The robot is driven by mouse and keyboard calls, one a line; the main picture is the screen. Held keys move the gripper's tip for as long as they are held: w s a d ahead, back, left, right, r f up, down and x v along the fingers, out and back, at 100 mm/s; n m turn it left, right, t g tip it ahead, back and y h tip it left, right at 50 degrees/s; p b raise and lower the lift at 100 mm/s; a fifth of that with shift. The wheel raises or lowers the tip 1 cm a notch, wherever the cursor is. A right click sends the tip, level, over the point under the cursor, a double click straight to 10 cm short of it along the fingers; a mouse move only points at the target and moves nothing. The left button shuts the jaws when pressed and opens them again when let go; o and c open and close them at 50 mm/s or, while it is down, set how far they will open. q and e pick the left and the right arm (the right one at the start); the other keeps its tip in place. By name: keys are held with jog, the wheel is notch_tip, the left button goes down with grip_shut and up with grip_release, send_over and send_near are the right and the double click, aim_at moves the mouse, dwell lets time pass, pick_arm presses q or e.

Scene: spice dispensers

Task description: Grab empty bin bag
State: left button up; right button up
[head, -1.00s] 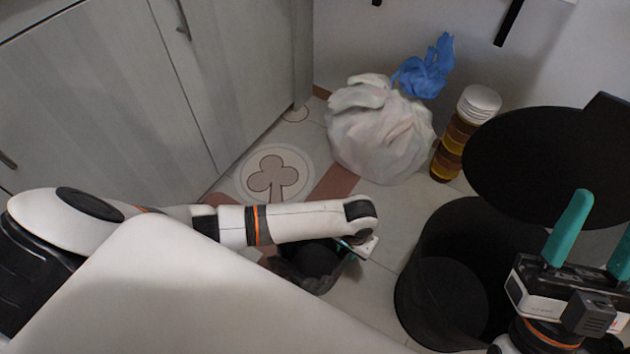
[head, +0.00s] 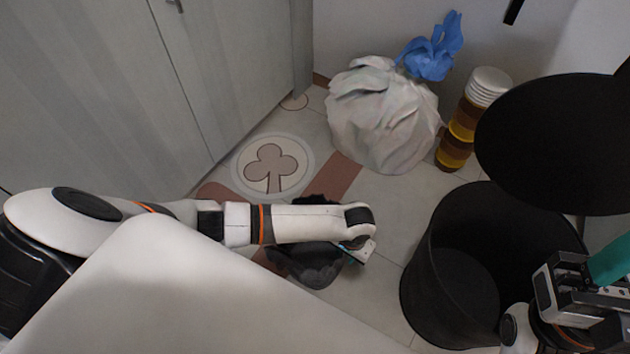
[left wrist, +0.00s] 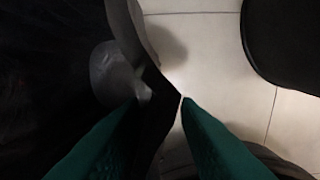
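A dark grey, crumpled bin bag (head: 308,265) lies on the floor in the head view, partly hidden under my left forearm. My left gripper (head: 352,256) points down at the bag's right side, its fingers mostly hidden there. In the left wrist view its two green fingers (left wrist: 163,100) stand apart, with the dark edge of the bag (left wrist: 148,62) running between them. I cannot tell whether they touch it. My right gripper (head: 608,264) is at the right edge of the head view, over the bin, with only one green finger showing.
A black bin (head: 420,262) stands open at the right, its round black lid (head: 550,140) raised. A full white bag (head: 380,118) with a blue top and a brown-yellow jar (head: 460,130) stand behind. Grey cabinets (head: 120,90) line the left. Some tiled floor is clear.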

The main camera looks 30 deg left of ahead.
pick_arm(q)
jog(key=shift+f, duration=0.2)
jog(key=shift+c, duration=0.6)
grip_shut()
